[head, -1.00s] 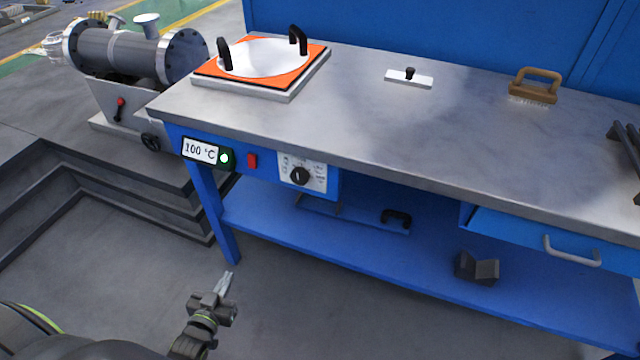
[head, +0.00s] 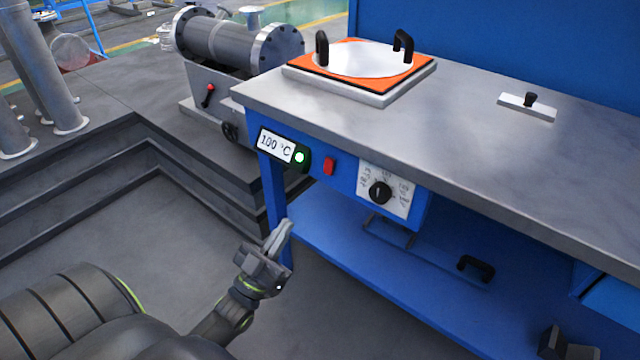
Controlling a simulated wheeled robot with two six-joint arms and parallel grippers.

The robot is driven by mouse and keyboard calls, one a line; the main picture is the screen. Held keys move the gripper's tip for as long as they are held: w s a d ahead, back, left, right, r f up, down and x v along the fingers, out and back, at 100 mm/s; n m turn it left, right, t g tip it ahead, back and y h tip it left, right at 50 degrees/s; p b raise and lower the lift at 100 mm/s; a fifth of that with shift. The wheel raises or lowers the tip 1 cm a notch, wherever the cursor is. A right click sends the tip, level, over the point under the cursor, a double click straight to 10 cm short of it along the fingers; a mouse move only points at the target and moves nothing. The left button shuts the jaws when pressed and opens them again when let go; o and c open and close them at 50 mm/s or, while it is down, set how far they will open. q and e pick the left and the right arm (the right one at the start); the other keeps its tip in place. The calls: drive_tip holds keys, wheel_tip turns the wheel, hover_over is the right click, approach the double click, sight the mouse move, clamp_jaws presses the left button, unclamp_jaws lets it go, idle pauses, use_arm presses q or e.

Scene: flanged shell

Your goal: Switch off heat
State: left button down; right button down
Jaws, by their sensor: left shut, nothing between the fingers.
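A temperature display (head: 275,146) on the blue workbench's front reads 100 °C. A green lit button or lamp (head: 300,157) sits at its right end. A red switch (head: 329,166) is to the right of it. Further right is a black dial knob (head: 380,192) on a white scale plate (head: 405,205). On the bench top lies a heating plate (head: 345,92) with an orange surface, bearing a white disc (head: 365,59) with two black handles. My left gripper (head: 281,236) is shut and empty, below the display and apart from the bench. My right gripper is out of view.
The metal bench top (head: 450,135) has a small white plate with a black knob (head: 527,101). A lower blue shelf (head: 360,268) holds a black handle (head: 476,267). A flanged metal shell (head: 240,42) stands behind on the left, beyond a dark step (head: 190,170).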

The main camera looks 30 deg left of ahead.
use_arm(q)
approach(330, 167)
wheel_tip(330, 167, up, 5)
drive_tip(key=w, duration=0.2)
drive_tip(key=w+f, duration=0.1)
drive_tip(key=w, duration=0.1)
drive_tip(key=shift+d+f+b, duration=0.15)
drive_tip(key=shift+f+b, duration=0.1)
drive_tip(key=shift+b, duration=0.05)
drive_tip(key=shift+w, duration=0.35)
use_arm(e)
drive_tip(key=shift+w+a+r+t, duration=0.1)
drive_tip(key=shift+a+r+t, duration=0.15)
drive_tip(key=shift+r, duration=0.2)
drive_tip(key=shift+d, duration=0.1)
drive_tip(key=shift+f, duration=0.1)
